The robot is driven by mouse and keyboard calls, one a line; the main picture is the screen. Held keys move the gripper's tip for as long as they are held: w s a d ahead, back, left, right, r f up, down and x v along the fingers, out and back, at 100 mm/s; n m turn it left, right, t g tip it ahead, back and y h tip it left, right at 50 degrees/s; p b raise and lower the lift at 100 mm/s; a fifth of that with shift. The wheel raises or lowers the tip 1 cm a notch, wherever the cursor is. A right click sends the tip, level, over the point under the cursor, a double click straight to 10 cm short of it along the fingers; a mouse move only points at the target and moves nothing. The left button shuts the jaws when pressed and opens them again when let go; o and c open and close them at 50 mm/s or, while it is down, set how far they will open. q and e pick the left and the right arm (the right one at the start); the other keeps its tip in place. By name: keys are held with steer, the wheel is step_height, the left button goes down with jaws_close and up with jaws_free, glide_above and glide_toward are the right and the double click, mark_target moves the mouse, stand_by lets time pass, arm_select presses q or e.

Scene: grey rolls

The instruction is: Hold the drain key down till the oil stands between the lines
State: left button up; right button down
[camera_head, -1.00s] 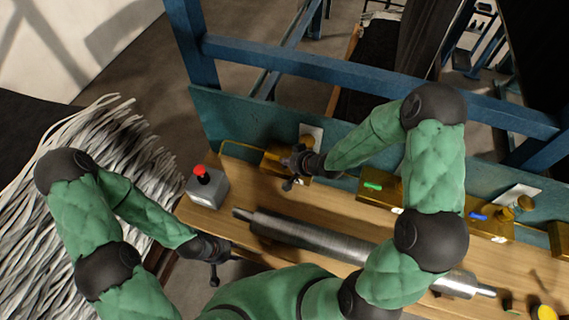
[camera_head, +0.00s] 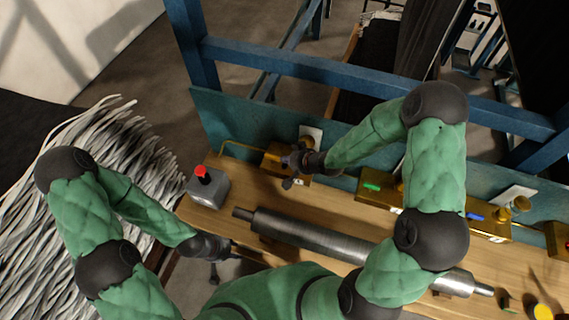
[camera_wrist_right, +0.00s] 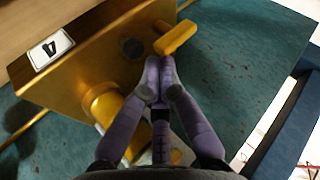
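The drain key (camera_wrist_right: 176,38), a yellow lever, sticks out of a brass box (camera_wrist_right: 75,72) in the right wrist view. My right gripper (camera_wrist_right: 160,72) has its fingertips together, just below the key in the picture; whether they touch it I cannot tell. Nothing shows between the fingers. In the head view my right gripper (camera_head: 294,166) is at the leftmost brass box (camera_head: 272,156) and partly covers it. No oil level or lines can be made out. My left gripper (camera_head: 214,268) hangs off the bench's front edge, its fingers too small and dark to read.
A brass knob (camera_wrist_right: 106,106) and a number tag (camera_wrist_right: 50,49) are on the box. A steel roller (camera_head: 310,237) lies along the bench. More brass boxes (camera_head: 378,192) stand to the right.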

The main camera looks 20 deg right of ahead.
mark_target(287, 166)
steer(key=shift+r, duration=0.1)
step_height(287, 166, up, 5)
steer(key=p, duration=0.4)
stand_by(0.4)
